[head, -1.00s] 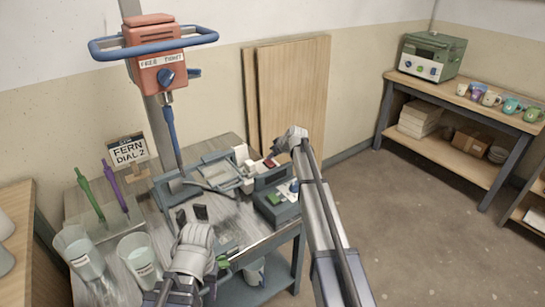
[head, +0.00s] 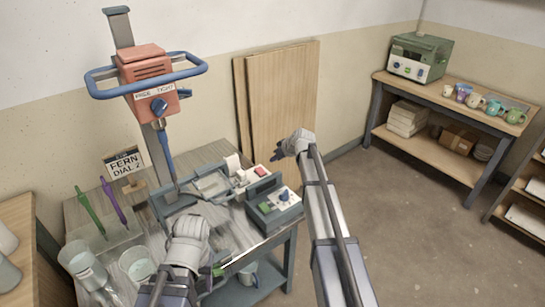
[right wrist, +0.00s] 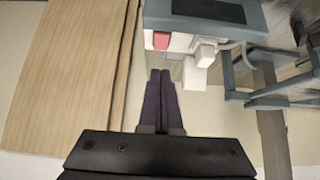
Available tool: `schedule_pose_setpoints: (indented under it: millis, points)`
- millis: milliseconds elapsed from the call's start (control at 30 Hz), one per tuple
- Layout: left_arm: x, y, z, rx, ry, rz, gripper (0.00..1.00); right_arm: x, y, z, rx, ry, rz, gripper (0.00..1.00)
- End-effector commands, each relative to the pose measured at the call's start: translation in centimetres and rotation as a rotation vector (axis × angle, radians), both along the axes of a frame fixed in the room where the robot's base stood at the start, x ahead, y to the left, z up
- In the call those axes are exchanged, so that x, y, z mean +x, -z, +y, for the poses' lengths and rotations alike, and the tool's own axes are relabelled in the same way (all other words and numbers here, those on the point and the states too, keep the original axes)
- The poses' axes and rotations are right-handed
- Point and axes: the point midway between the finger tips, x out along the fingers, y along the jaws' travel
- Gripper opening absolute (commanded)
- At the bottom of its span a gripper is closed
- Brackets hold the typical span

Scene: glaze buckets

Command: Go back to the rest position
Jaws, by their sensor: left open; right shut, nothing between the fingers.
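My left gripper (head: 190,222) is over the front part of the grey workbench (head: 222,226), right of the clear buckets. Its rounded wrist shows and its fingers are mostly hidden; it is open and I see nothing held. My right gripper (head: 277,150) is raised near the bench's far right corner, in front of the leaning boards, with its fingers toward the left. In the right wrist view its dark fingers (right wrist: 161,76) are together and empty, apart from the control box (right wrist: 205,12).
An orange mixer (head: 150,80) with a blue handle stands on a post behind the bench. Green and purple sticks (head: 89,212), clear buckets (head: 138,266) and a grey control box (head: 272,208) are on the bench. Wooden boards (head: 285,95) lean on the wall. The floor at right is free.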

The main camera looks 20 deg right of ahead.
Motion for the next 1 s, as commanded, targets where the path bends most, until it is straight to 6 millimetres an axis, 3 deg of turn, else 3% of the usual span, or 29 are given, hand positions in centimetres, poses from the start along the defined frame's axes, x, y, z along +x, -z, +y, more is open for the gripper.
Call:
schedule_pose_setpoints:
  millis: [300, 367, 467, 567, 733, 833, 1000]
  points:
    - [0.0, 0.0, 0.0, 0.0, 0.0, 0.0, 0.5, -0.1, 0.1, 0.2, 0.0, -0.001, 0.003, 0.0]
    - [0.0, -0.1, 0.0, 0.0, 0.0, 0.0, 0.5, -0.7, 0.2, 1.0, 0.001, -0.007, 0.016, 0.0]
    - [0.0, -0.4, 0.0, 0.0, 0.0, 0.0, 0.5, -3.2, 0.5, 4.3, 0.001, -0.028, 0.069, 0.0]
    - [0.0, -0.8, 0.0, 0.0, 0.0, 0.0, 0.5, -7.8, 1.2, 9.2, -0.008, -0.057, 0.167, 0.0]
    - [0.0, -1.7, 0.0, 0.0, 0.0, 0.0, 0.5, -18.0, 2.3, 16.6, -0.065, -0.076, 0.368, 0.0]
    - [0.0, -2.2, 0.0, 0.0, 0.0, 0.0, 0.5, -24.4, 2.6, 19.5, -0.123, -0.066, 0.479, 0.0]
    - [0.0, -2.8, 0.0, 0.0, 0.0, 0.0, 0.5, -33.6, 2.5, 21.6, -0.238, -0.017, 0.617, 0.0]
